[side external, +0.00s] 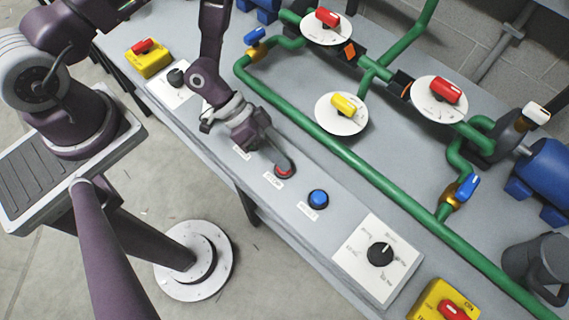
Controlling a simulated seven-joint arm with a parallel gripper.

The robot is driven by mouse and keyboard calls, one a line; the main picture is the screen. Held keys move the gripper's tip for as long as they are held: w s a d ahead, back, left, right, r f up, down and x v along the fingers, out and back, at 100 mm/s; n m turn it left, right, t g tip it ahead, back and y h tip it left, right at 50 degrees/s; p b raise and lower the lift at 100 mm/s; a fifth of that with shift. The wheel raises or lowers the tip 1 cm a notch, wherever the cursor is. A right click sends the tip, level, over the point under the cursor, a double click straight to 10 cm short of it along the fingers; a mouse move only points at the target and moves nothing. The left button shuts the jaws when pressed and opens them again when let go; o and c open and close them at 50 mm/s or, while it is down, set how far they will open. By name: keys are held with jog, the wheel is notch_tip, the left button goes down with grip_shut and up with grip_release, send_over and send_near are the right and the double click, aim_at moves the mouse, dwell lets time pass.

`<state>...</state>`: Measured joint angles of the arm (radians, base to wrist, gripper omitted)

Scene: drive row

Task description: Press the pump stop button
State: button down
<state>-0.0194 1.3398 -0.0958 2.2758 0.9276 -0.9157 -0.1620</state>
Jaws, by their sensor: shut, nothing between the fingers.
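A red button (283,172) sits on the grey bench panel, with a small white label beside it that is too blurred to read. My gripper (282,160) is shut and empty, pointing down at the red button. Its fingertips overlap the button in the side view and hide part of it; I cannot tell whether they touch it. A blue button (318,198) stands to the lower right of the red one, with its own label. Another label (241,152) lies to the upper left, and my gripper hides the area beside it.
A white plate with a black rotary knob (380,254) lies to the lower right, near a yellow box with a red switch (452,311). A green pipe (335,150) runs behind the buttons. Valves with red (447,90), yellow (344,104) and blue (467,186) handles stand beyond.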

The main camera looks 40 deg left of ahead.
jog(key=shift+r, duration=0.55)
notch_tip(320, 180, up, 6)
dwell(0.4)
dwell(0.5)
